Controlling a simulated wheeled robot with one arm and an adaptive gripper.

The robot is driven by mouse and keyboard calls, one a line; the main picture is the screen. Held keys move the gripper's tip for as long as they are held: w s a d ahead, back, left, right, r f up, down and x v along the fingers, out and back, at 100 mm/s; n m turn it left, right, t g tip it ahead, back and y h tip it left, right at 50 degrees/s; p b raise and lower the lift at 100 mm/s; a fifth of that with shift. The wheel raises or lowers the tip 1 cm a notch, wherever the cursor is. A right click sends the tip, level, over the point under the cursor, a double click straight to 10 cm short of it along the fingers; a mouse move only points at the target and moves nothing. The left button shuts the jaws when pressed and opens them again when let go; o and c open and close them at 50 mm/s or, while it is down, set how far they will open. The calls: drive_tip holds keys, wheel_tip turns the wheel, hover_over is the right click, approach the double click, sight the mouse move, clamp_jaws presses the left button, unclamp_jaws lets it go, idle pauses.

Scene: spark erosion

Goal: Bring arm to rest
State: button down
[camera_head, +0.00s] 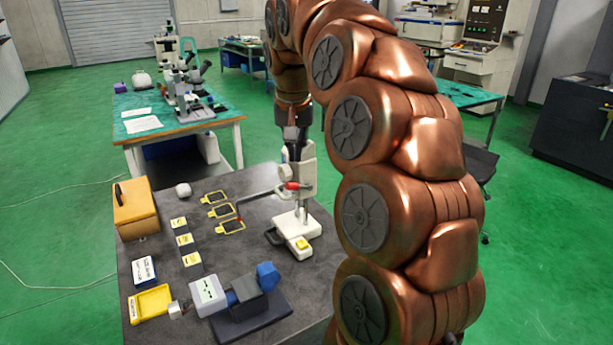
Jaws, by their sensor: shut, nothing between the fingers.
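My copper-coloured arm rises on the right of the view, bends over at the top and hangs down towards the dark table (160,262). My gripper (291,133) is at its lower end, small and dark, pointing down. It is shut and holds nothing that I can see. In the picture it overlaps the top of a white stand device (303,225) with a red part. I cannot tell whether the two touch.
The table also holds an orange box (136,209), yellow-framed plates (222,211), a yellow tray (150,303) and a grey-and-blue tool (212,293) on a dark pad. Behind stands a bench with microscopes (188,88). Green floor (60,225) is open on the left.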

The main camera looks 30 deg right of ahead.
idle(0.4)
drive_tip(key=s+a+f+n+g, duration=0.1)
drive_tip(key=s+a+f, duration=0.4)
drive_tip(key=s, duration=0.5)
drive_tip(key=s+a+f+n+g+y, duration=0.1)
drive_tip(key=s+a+f+n, duration=0.2)
drive_tip(key=s+a+f, duration=0.3)
drive_tip(key=s+a+f+n+g, duration=0.2)
drive_tip(key=s+a+f, duration=0.4)
drive_tip(key=s, duration=1)
wheel_tip(320, 180, down, 4)
drive_tip(key=shift+s+r+n+y, duration=0.2)
drive_tip(key=shift+s+n+y, duration=0.05)
drive_tip(key=shift+n+y, duration=0.05)
